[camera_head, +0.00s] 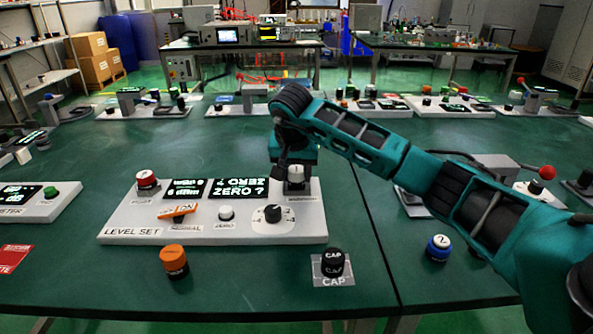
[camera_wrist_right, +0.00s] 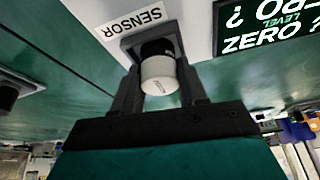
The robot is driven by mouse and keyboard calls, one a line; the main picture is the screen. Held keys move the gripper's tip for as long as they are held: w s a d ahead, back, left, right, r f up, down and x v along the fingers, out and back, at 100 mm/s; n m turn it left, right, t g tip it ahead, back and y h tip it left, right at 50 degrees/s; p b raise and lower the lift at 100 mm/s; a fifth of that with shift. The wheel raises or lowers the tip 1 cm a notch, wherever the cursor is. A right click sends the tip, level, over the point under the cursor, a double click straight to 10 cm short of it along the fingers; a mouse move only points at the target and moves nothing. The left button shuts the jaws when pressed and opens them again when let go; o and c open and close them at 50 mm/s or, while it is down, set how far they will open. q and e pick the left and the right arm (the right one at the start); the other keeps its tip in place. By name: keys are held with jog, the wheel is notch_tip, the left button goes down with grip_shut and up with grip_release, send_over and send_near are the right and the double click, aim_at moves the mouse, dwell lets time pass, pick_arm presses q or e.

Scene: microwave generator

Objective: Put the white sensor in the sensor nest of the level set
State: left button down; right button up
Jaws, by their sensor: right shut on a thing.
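The level set (camera_head: 120,226) is a white panel at the near middle of the table. The sensor nest (camera_head: 298,190) is a dark square at its back right corner, marked SENSOR, and it also shows in the right wrist view (camera_wrist_right: 128,43). My right gripper (camera_head: 294,180) points down over the nest. It is shut on the white sensor (camera_wrist_right: 160,78), a white cylinder with a dark end at the nest; the sensor also shows in the head view (camera_head: 296,172). I cannot tell whether it is fully seated. My left gripper is not in view.
The level set carries a red button (camera_head: 147,179), a lit ZERO display (camera_head: 238,188), an orange tag (camera_head: 178,211) and a black knob (camera_head: 272,213). An orange-topped cylinder (camera_head: 174,260) and a black cap (camera_head: 333,262) stand in front. A blue-banded cylinder (camera_head: 438,247) stands right.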

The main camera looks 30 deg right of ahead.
jog(key=shift+f, duration=0.25)
jog(key=o, duration=1.2)
jog(key=shift+s+f, duration=0.1)
jog(key=shift+f, duration=0.1)
jog(key=v, duration=0.4)
jog(key=p+v, duration=0.1)
jog(key=v, duration=0.3)
jog(key=p+v, duration=0.1)
jog(key=v, duration=0.3)
jog(key=shift+d+r, duration=0.1)
jog(key=shift+r, duration=0.45)
